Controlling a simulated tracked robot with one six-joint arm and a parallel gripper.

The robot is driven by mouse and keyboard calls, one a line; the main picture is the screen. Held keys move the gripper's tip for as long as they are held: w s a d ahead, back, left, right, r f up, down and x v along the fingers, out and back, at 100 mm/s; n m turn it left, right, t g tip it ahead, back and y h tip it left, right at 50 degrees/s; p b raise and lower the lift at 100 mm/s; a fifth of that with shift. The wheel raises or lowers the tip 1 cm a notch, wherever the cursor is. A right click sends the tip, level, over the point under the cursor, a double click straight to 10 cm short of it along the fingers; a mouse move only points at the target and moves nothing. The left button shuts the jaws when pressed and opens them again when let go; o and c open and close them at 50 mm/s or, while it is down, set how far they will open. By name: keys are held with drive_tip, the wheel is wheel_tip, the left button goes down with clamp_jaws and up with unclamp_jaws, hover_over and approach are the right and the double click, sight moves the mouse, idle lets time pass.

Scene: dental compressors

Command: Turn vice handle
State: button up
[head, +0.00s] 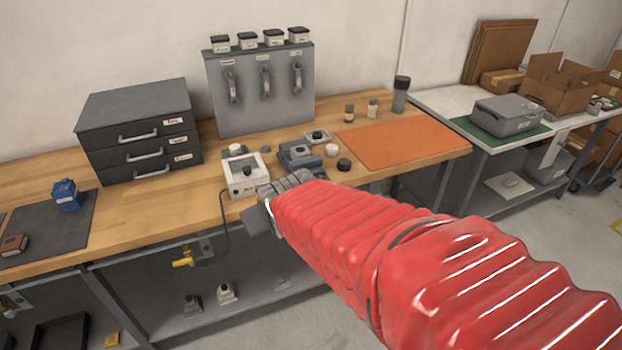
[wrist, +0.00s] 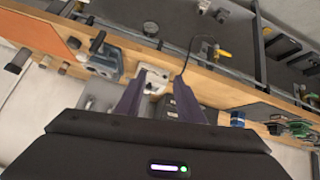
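A blue-grey block-like device (head: 297,154) that looks like the vice stands near the bench's front edge, right of a white box with a black knob (head: 246,176). It also shows in the wrist view (wrist: 104,64), left of my fingers. I cannot clearly make out its handle; my arm partly covers that area in the head view. My gripper (wrist: 160,82) is open and empty, its two dark fingers spread apart, with the white box seen between and beyond them. In the head view my gripper (head: 258,212) is at the bench's front edge, its fingers mostly hidden.
A grey drawer cabinet (head: 140,128) and an upright grey panel (head: 262,90) stand at the back. An orange mat (head: 400,139) lies bare on the right. Small jars and knobs surround the vice. A cable and yellow-handled tool (head: 183,262) hang below the front edge.

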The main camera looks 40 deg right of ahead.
drive_tip(key=w+d+f+t+h, duration=0.1)
drive_tip(key=w+d+f+t, duration=0.2)
drive_tip(key=d, duration=0.4)
drive_tip(key=w+d+f+h, duration=0.1)
drive_tip(key=w+d+f, duration=0.2)
drive_tip(key=d+f, duration=0.35)
drive_tip(key=s+d+f+m+t, duration=0.2)
drive_tip(key=s+d+f+t, duration=0.1)
drive_tip(key=s+d+t, duration=0.3)
drive_tip(key=shift+s+d+f, duration=0.35)
drive_tip(key=shift+s+d, duration=0.05)
drive_tip(key=shift+d, duration=0.45)
drive_tip(key=shift+w, duration=0.1)
drive_tip(key=x, duration=1.3)
drive_tip(key=shift+w+d, duration=0.2)
drive_tip(key=shift+w, duration=0.1)
clamp_jaws()
